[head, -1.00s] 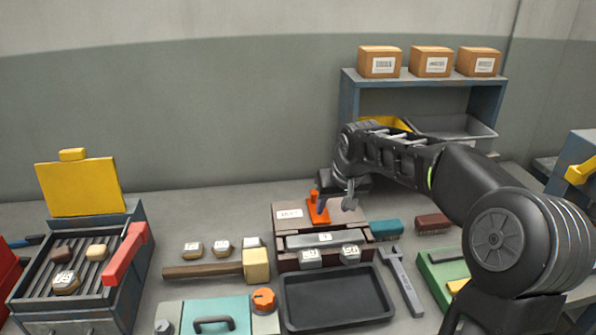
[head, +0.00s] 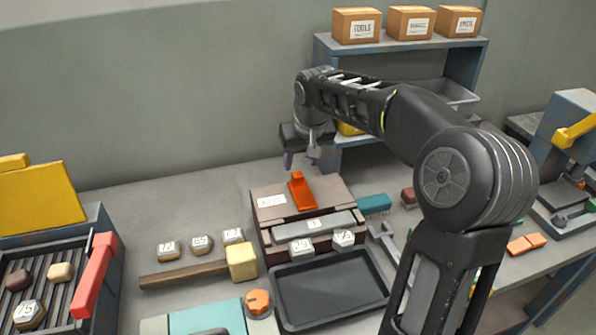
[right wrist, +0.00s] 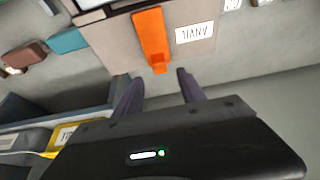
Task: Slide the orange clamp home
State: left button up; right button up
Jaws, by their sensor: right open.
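The orange clamp (head: 302,192) lies on top of a brown, box-like fixture (head: 335,189), with its raised tab at the far end. It also shows in the right wrist view (right wrist: 151,38), just ahead of the fingers. My right gripper (head: 302,163) is open and empty, above and behind the clamp's far end, apart from it. In the right wrist view its two fingers (right wrist: 160,90) are spread, with the clamp's tab beyond the gap. My left gripper is in neither view.
A grey bar sits at the fixture's front with two numbered blocks. A dark tray (head: 283,318) lies before it, a mallet (head: 242,262) to the left. A red-handled grill box (head: 92,285) stands far left. A blue shelf (head: 470,62) with cartons stands behind. Bench behind the fixture is bare.

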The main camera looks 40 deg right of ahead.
aim_at(298, 174)
jog(key=x, duration=0.6)
jog(key=shift+d+f+p, duration=0.1)
jog(key=shift+f+p, duration=0.1)
jog(key=shift+p, duration=0.15)
grip_shut()
dwell(1.1)
